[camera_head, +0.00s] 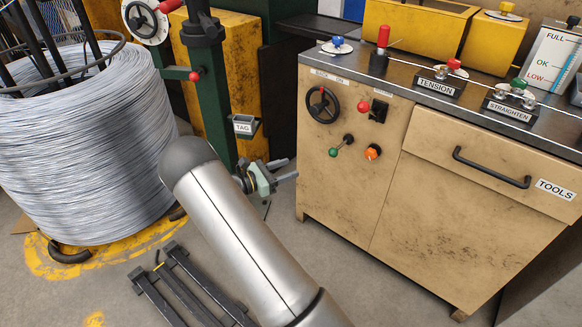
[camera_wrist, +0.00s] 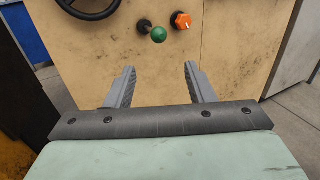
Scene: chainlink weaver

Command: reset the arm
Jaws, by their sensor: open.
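My gripper (camera_wrist: 158,87) is open in the wrist view, its two grey fingers spread apart with nothing between them. It faces the tan cabinet front, below a green-knobbed lever (camera_wrist: 158,34) and an orange knob (camera_wrist: 182,20). In the head view my gripper (camera_head: 290,169) is partly hidden behind my arm, left of the cabinet (camera_head: 350,190). Its fingers point right toward the cabinet front. I cannot tell the exact gap to the cabinet.
A large wire coil (camera_head: 85,150) stands at the left on a yellow floor marking. A green post (camera_head: 213,100) with a TAG holder (camera_head: 244,126) stands behind my arm. A black handwheel (camera_head: 322,104) and a TOOLS drawer (camera_head: 490,165) are on the cabinet. A dark floor rack (camera_head: 185,290) lies below.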

